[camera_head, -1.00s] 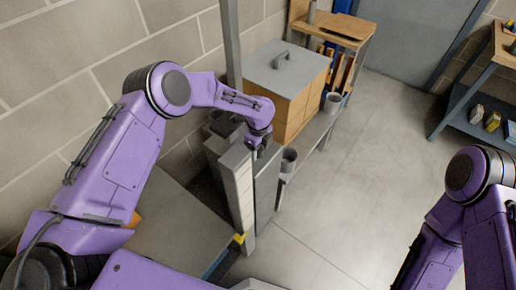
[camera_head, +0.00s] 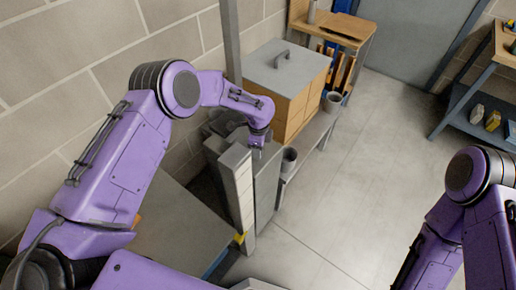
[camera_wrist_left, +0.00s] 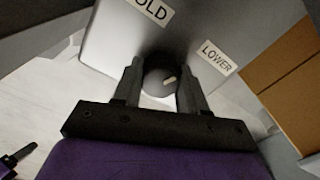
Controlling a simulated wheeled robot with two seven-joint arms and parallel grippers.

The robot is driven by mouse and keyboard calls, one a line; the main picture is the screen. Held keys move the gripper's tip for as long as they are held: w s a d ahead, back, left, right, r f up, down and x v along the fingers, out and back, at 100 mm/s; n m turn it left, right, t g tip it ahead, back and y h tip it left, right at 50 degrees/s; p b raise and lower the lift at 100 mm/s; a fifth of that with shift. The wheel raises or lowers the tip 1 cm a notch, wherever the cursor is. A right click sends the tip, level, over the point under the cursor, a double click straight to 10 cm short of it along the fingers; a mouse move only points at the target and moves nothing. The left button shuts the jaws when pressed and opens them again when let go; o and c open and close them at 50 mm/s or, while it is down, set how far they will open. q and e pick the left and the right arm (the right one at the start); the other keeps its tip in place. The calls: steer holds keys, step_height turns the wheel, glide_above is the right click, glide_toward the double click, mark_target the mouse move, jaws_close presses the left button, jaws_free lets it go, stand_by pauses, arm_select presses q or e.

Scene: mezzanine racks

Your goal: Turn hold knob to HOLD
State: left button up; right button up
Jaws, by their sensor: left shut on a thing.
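The hold knob (camera_wrist_left: 153,77) is a dark round knob with a pale pointer mark, on a grey panel (camera_wrist_left: 105,45) in the left wrist view. The mark lies right of the knob's middle, toward the LOWER label (camera_wrist_left: 216,57). A second label (camera_wrist_left: 153,9) is cut by the top edge and reads "OLD". My left gripper (camera_wrist_left: 160,88) has a finger on each side of the knob and is shut on it. In the head view my left gripper (camera_head: 257,143) is at the top of a grey cabinet (camera_head: 266,185), which hides the knob.
A wooden box with a grey lid (camera_head: 287,68) stands behind the cabinet on a low shelf. A block wall (camera_head: 60,70) is at left. The floor (camera_head: 350,190) at right is clear.

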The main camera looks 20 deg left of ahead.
arm_select(q)
steer(key=n, duration=0.6)
steer(key=shift+w+r, duration=0.1)
steer(key=n, duration=0.6)
steer(key=shift+n, duration=0.4)
stand_by(0.3)
steer(key=o, duration=1.1)
steer(key=shift+c, duration=0.2)
steer(key=shift+r, duration=0.1)
step_height(320, 180, up, 10)
steer(key=b, duration=0.1)
steer(key=shift+r, duration=0.15)
